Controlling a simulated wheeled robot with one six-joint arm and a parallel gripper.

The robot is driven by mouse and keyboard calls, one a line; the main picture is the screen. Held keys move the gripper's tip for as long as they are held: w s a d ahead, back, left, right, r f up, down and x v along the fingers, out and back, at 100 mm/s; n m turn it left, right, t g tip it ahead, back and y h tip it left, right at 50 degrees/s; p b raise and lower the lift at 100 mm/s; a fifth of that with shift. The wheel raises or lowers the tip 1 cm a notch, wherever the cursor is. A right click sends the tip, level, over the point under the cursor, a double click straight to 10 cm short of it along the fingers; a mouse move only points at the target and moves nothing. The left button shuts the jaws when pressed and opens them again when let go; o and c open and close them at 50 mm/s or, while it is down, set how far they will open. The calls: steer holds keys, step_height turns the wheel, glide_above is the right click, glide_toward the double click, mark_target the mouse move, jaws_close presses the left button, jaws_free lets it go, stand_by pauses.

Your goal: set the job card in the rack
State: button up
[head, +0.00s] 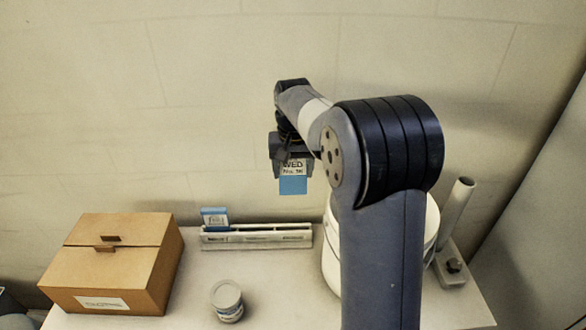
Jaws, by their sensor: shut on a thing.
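The job card (293,186) is blue below with a white label above that reads "WED" and a smaller line. My gripper (291,158) is shut on the card's upper part, and the card hangs upright below it. The rack (257,238) is a long, low, pale holder at the back of the table, against the wall. The card is above the rack's right part in the picture and apart from it. Another blue and white card (215,219) stands at the rack's left end. The gripper fingers are small and partly hidden by the card.
A closed cardboard box (112,265) stands at the left of the table (275,290). A small lidded jar (227,301) is in front of the rack. A white round container (331,255) is partly hidden behind my arm. A grey upright tube on a base (455,225) stands at the right.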

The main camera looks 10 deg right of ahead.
mark_target(293, 189)
steer(key=shift+s+f+t+p, duration=0.15)
steer(key=shift+f+t+p, duration=0.35)
steer(key=shift+f, duration=0.4)
steer(key=shift+s+f+t+p, duration=0.15)
steer(key=shift+f+t+p, duration=0.15)
steer(key=shift+f+p, duration=0.45)
steer(key=shift+s+a+f+t+h, duration=0.1)
steer(key=shift+s+f+t+h, duration=0.1)
steer(key=shift+f, duration=0.4)
steer(key=shift+s+f+t+h, duration=0.1)
steer(key=shift+s+f+t, duration=0.1)
steer(key=shift+f, duration=0.35)
steer(key=shift+w+f+b, duration=0.1)
steer(key=shift+f+b, duration=1.8)
steer(key=shift+f, duration=1.1)
steer(key=shift+f+b, duration=2)
steer(key=shift+f, duration=0.5)
steer(key=shift+f+b, duration=0.5)
steer(key=shift+f, duration=0.15)
steer(key=o, duration=1.1)
steer(key=shift+o, duration=0.2)
